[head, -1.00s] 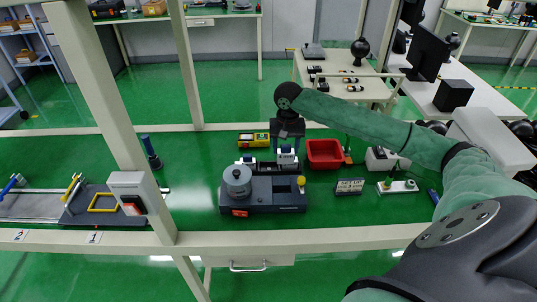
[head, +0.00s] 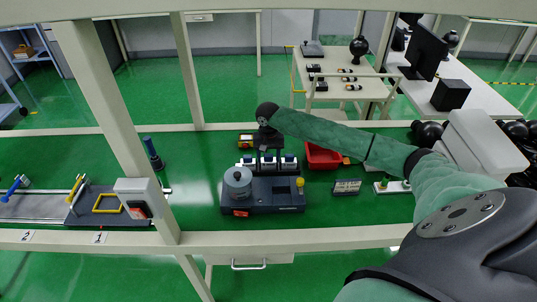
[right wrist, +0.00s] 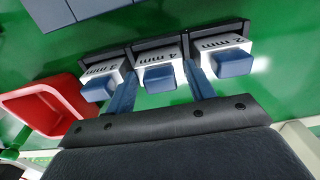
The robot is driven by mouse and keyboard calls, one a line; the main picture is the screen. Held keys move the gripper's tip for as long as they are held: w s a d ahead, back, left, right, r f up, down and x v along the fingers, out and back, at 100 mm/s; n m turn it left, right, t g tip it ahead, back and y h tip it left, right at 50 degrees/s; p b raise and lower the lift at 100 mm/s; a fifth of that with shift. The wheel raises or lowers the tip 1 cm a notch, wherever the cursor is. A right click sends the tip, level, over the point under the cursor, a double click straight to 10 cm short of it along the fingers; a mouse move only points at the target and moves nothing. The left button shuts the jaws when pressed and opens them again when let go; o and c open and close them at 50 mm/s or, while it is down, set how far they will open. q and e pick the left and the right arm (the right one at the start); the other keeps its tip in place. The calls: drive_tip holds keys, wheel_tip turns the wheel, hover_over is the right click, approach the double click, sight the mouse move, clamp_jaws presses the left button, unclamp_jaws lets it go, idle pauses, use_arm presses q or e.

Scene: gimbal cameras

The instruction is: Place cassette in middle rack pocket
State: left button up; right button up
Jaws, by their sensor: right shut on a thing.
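The middle cassette, labelled 4 mm (right wrist: 157,75) with a blue grip, is between the two blue fingers of my right gripper (right wrist: 161,92). In the head view this cassette (head: 269,164) stands in line with the two others in the dark rack (right wrist: 150,50), at about their height. The 3 mm cassette (right wrist: 102,80) and the 2 mm cassette (right wrist: 228,55) stand on either side of it, outside the fingers. My right gripper (head: 269,153) points down from above, shut on the middle cassette. The lower pocket walls are hidden. My left gripper is out of view.
A dark grey device with a round knob (head: 238,180) stands directly in front of the rack. A pale frame post rises at left.

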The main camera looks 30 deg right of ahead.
sight(269, 155)
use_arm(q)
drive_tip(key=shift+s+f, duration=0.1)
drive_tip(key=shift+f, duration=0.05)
use_arm(e)
drive_tip(key=shift+f, duration=0.1)
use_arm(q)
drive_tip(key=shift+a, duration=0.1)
use_arm(e)
drive_tip(key=o, duration=0.8)
drive_tip(key=shift+c, duration=0.2)
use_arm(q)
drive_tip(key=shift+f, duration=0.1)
use_arm(e)
drive_tip(key=shift+r, duration=0.3)
use_arm(q)
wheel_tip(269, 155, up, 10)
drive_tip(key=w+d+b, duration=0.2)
drive_tip(key=b, duration=0.2)
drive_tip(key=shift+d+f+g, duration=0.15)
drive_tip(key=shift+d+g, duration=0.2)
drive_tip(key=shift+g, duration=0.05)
use_arm(e)
wheel_tip(269, 155, up, 12)
drive_tip(key=shift+f, duration=0.2)
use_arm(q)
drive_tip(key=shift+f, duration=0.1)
